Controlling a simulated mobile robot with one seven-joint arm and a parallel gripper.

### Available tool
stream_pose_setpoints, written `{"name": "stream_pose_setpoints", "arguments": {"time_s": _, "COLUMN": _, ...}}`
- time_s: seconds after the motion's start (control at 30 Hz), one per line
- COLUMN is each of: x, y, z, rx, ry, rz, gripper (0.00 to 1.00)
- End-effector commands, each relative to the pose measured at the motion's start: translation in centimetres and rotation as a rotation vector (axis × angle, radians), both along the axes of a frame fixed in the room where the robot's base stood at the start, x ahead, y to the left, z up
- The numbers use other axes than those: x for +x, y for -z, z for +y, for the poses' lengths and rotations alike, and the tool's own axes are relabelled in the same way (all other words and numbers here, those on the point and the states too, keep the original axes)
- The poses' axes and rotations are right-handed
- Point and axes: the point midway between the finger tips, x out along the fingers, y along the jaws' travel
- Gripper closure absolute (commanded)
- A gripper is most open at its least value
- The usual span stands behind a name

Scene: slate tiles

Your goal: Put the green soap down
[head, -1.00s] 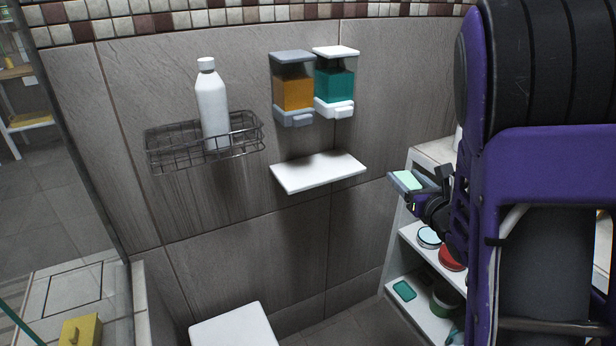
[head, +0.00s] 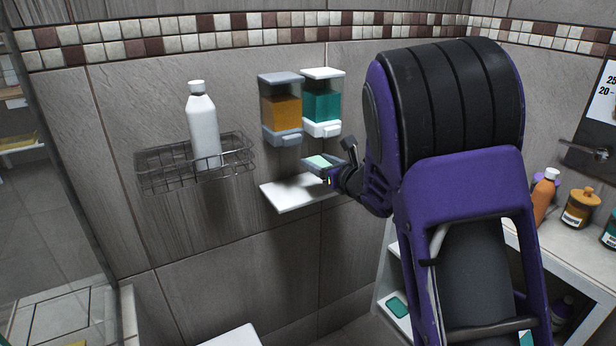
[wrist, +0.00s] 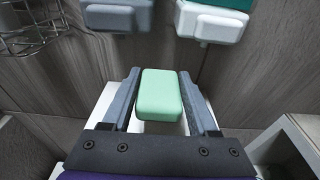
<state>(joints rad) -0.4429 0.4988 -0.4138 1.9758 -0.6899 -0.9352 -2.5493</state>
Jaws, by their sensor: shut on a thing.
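The green soap (wrist: 160,95) is a light green rounded block held between the two fingers of my gripper (wrist: 160,104) in the wrist view. In the head view my gripper (head: 330,172) is above the right part of the small white wall shelf (head: 288,195), with the soap (head: 319,161) showing pale green at its tip. The shelf also shows below the soap in the wrist view (wrist: 103,122). The soap appears apart from the shelf, but the exact gap is hard to judge.
Orange (head: 283,108) and teal (head: 322,104) dispensers hang just above the wall shelf. A wire basket (head: 165,175) with a white bottle (head: 203,130) is to the left. A white shelf unit with bottles stands at right. The shelf's left part is bare.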

Motion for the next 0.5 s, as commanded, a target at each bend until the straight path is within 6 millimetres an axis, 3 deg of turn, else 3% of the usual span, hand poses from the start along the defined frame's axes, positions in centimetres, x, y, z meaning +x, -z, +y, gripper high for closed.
{"name": "stream_pose_setpoints", "arguments": {"time_s": 0.23, "x": 4.4, "y": 0.0, "z": 3.0, "rx": 0.0, "ry": 0.0, "rz": 0.0, "gripper": 0.99}}
{"name": "stream_pose_setpoints", "arguments": {"time_s": 0.33, "x": 4.1, "y": 2.0, "z": 2.7, "rx": 0.001, "ry": 0.001, "rz": 0.004, "gripper": 0.99}}
{"name": "stream_pose_setpoints", "arguments": {"time_s": 0.5, "x": 4.1, "y": 3.1, "z": 2.7, "rx": 0.001, "ry": 0.001, "rz": 0.0, "gripper": 0.99}}
